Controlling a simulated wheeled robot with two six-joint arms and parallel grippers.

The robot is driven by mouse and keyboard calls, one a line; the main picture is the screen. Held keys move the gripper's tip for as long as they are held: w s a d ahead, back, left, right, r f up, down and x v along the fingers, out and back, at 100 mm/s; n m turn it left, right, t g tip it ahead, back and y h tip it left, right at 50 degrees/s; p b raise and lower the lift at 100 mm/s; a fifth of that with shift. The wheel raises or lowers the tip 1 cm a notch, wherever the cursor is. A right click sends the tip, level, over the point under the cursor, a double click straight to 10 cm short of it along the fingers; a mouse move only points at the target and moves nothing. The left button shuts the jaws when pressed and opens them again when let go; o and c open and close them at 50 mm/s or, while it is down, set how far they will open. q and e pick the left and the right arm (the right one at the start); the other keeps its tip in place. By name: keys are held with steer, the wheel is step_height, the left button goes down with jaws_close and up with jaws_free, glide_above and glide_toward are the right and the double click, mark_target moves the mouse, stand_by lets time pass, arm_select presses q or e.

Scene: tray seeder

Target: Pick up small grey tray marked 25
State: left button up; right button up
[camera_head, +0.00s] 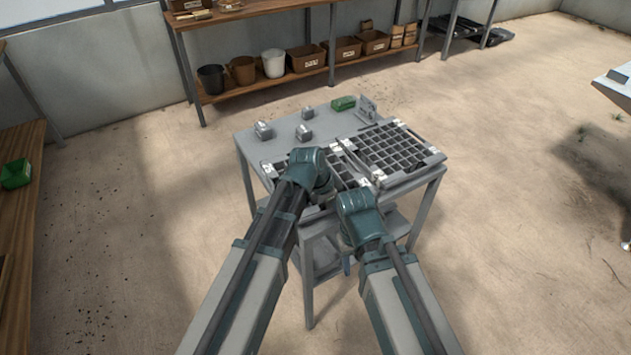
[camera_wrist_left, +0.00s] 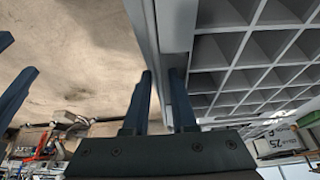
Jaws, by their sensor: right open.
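A grey tray with a grid of square cells (camera_head: 283,163) lies on the left part of the small table, partly hidden by my left arm. In the left wrist view, the wall of a gridded tray (camera_wrist_left: 205,80) passes between the two fingers of my left gripper (camera_wrist_left: 160,85). I cannot tell whether they press on it. An upside-down label (camera_wrist_left: 285,137) near it seems to read 25. In the head view the left gripper's fingers are hidden. My right gripper (camera_head: 348,256) is open and empty near the table's front edge. Its fingers seem to show at the left of the wrist view.
A second gridded tray (camera_head: 432,158) lies on the right of the table (camera_head: 250,139). A shelf (camera_head: 245,88) with pots and boxes is at the back. Floor around is clear.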

arm_select(q)
steer(key=shift+f, duration=0.25)
stand_by(0.3)
jaws_close()
